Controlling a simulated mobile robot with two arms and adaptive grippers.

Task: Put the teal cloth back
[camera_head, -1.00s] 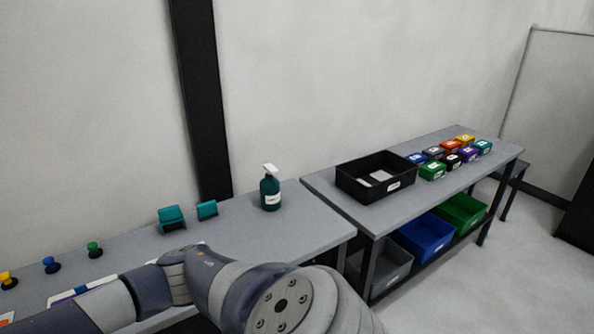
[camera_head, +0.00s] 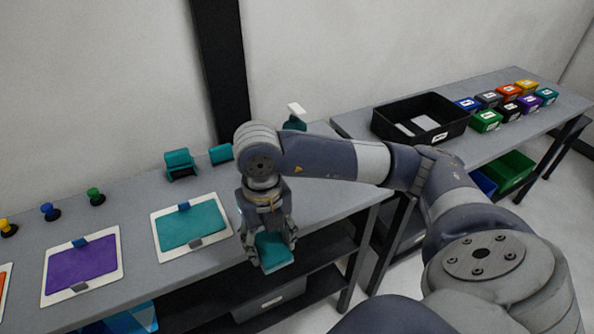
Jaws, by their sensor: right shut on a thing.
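My right gripper (camera_head: 270,246) points down near the front edge of the workbench. It is shut on the teal cloth (camera_head: 274,254), a folded teal block between its fingers. To the left of it, a white board with a teal sheet (camera_head: 192,223) lies on the bench. Behind that stand a teal holder (camera_head: 179,163) and a smaller teal piece (camera_head: 221,153). My left gripper is out of view.
A spray bottle (camera_head: 296,117) is partly hidden behind my right arm. A board with a purple sheet (camera_head: 80,265) and several coloured knobs lie to the left. A black bin (camera_head: 420,117) and small coloured boxes sit on the right table.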

